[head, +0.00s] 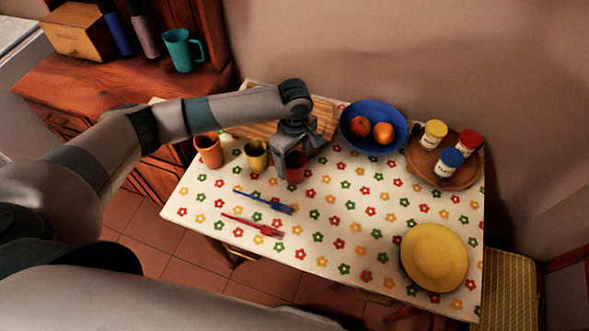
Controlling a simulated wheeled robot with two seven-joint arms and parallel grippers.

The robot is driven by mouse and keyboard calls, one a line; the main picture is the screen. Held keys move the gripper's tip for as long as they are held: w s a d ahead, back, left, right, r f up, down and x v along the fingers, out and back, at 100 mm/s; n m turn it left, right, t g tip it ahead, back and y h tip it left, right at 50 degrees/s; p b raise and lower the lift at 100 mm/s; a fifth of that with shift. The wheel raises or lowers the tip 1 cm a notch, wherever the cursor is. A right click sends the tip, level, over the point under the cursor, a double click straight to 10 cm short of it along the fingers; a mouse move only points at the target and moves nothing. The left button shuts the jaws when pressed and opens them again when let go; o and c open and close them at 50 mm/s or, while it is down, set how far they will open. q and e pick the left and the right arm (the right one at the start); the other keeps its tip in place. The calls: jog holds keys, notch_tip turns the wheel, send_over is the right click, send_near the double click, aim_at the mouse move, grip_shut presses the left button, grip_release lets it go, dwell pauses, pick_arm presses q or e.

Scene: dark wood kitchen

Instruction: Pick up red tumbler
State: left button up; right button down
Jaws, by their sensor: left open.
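The red tumbler (296,167) stands on the flowered table, at the back left of its middle. My left gripper (289,164) points down at the tumbler with its fingers around or right in front of it; I cannot tell which. The gripper is open and hides part of the tumbler. A yellow tumbler (256,156) stands just left of the gripper. An orange tumbler (208,151) stands further left, near the table's left edge. My right gripper is not in view.
A wooden board (322,118) lies behind the gripper. A blue bowl (352,139) with oranges stands to the right, then a wooden tray (463,180) with several jars. A blue fork (264,201), a red fork (255,226) and a yellow plate (434,257) lie in front.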

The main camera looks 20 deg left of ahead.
pick_arm(q)
jog(key=shift+c, duration=0.6)
jog(key=c, duration=1.3)
jog(key=shift+r+b, duration=0.45)
jog(key=shift+r, duration=0.4)
jog(key=shift+d+r+b, duration=0.15)
jog(key=shift+r+b, duration=0.1)
jog(key=shift+r, duration=0.4)
jog(key=shift+d+r+b, duration=0.15)
jog(key=shift+r+b, duration=0.05)
jog(key=shift+r, duration=0.4)
jog(key=s+d+r+b, duration=0.1)
jog(key=d+r+b, duration=0.1)
jog(key=d+r, duration=0.5)
jog(key=d, duration=0.4)
jog(key=shift+b, duration=0.35)
